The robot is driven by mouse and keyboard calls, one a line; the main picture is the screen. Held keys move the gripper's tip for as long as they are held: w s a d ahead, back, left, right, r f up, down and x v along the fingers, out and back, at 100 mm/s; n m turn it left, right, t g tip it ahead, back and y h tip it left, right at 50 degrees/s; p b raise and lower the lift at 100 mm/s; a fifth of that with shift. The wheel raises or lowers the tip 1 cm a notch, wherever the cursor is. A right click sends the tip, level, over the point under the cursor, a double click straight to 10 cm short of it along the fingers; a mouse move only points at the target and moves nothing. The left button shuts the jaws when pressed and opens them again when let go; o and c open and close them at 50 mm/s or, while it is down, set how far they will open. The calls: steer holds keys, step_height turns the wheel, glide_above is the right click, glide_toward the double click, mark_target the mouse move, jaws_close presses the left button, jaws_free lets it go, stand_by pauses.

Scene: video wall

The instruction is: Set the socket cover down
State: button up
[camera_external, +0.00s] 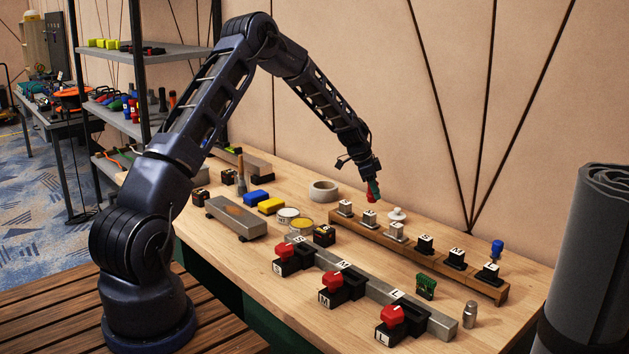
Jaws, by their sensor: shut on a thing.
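My gripper (372,187) is at the end of my arm, above the left part of the back wooden rail. It is shut on a small red piece (371,197) with a dark green part above it. The picture is too small to tell whether this is the socket cover. The wooden rail (480,286) carries pale metal blocks on the left and black lettered blocks (456,258) on the right.
A grey front rail (437,324) has black lettered holders with red tops (331,281) before it. A blue piece (497,248), a green board (426,287) and a metal cylinder (470,314) are at right. A tape roll (323,191) lies left of the gripper. Bare tabletop (361,264) lies between the rails.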

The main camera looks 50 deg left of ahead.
steer(key=shift+f, duration=1.75)
steer(key=o, duration=1)
steer(key=shift+f, duration=0.1)
steer(key=shift+c, duration=0.2)
